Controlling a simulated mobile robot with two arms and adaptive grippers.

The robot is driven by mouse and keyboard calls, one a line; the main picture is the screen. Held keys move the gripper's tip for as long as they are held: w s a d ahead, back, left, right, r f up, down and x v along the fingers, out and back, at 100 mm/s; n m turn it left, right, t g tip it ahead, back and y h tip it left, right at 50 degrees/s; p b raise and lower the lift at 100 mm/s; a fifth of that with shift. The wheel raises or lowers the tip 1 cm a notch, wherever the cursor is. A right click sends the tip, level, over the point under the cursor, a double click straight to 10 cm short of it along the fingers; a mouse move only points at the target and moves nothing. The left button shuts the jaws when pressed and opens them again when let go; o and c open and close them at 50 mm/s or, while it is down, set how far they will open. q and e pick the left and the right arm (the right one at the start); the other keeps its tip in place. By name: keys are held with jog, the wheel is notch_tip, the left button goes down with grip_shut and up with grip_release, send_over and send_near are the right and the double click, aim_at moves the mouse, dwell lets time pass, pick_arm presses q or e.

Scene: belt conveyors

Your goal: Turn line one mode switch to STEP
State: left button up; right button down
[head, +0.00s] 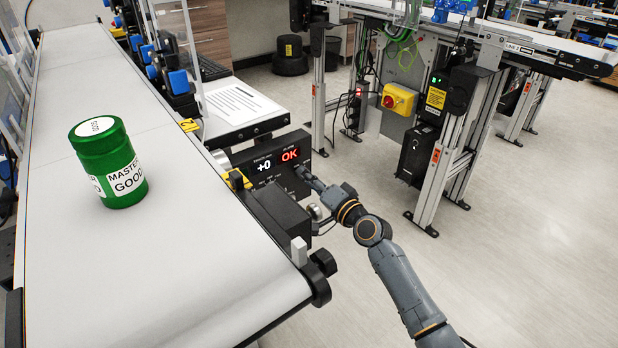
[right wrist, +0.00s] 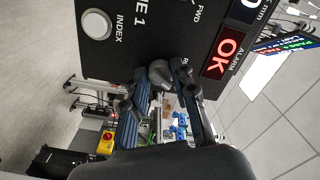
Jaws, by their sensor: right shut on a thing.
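The black line one control panel (head: 262,154) stands beside the belt in the head view, with a "+0" display and a red "OK" display. Its face fills the top of the right wrist view (right wrist: 130,50), with "LINE 1", "FWD" and a round white INDEX button (right wrist: 96,24). A dark rotary mode switch knob (right wrist: 160,73) is on its lower edge in that view. My right gripper (head: 304,174) is at the panel's right end. Its fingers (right wrist: 158,88) are shut on the knob. The knob's pointer and the STEP mark cannot be made out. My left gripper is not in view.
A green jar labelled "MASTER GOOD" (head: 109,165) stands upright on the white belt (head: 150,250). A printed sheet (head: 240,102) lies behind the panel. A second conveyor frame (head: 455,150) with a yellow switch box (head: 398,99) stands beyond. Floor at right is clear.

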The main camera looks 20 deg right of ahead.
dwell(0.3)
jog(key=c, duration=1.1)
grip_release()
jog(key=shift+o, duration=0.2)
jog(key=v, duration=1.2)
